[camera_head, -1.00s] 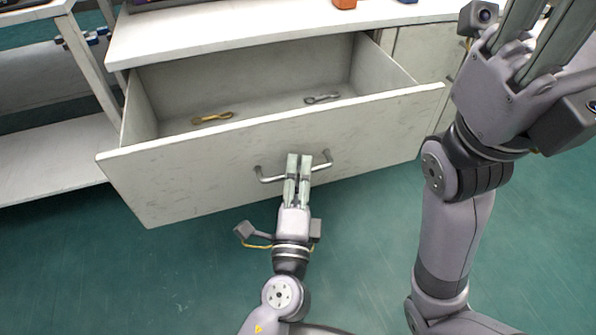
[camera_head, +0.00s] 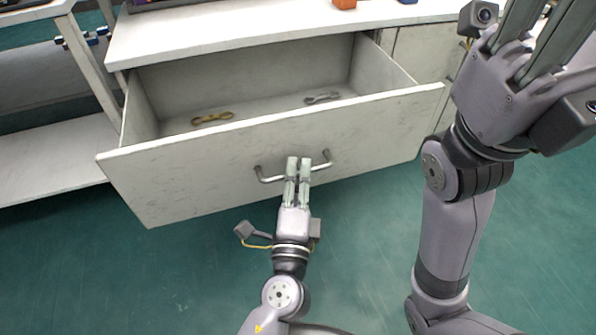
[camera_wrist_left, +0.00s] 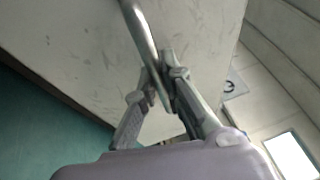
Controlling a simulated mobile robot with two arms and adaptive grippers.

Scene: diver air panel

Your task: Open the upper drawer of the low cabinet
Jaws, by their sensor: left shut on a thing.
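The low cabinet (camera_head: 200,42) has its upper drawer (camera_head: 200,178) pulled well out, and I see down into it. A gold-coloured item (camera_head: 212,118) and a grey metal item (camera_head: 322,98) lie on its floor. My left gripper (camera_head: 298,162) is shut on the middle of the curved metal drawer handle (camera_head: 325,163). In the left wrist view the handle (camera_wrist_left: 140,28) runs down between the fingers (camera_wrist_left: 160,85), which hide part of it. My right gripper (camera_head: 545,35) is raised at the upper right, away from the drawer; its fingertips are cut off by the frame.
An orange object (camera_head: 344,3) stands on the cabinet top. A white shelf unit (camera_head: 60,150) stands at the left. A closed cabinet front (camera_head: 425,55) is right of the drawer, partly behind my right arm. Green floor (camera_head: 150,275) in front of the drawer is clear.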

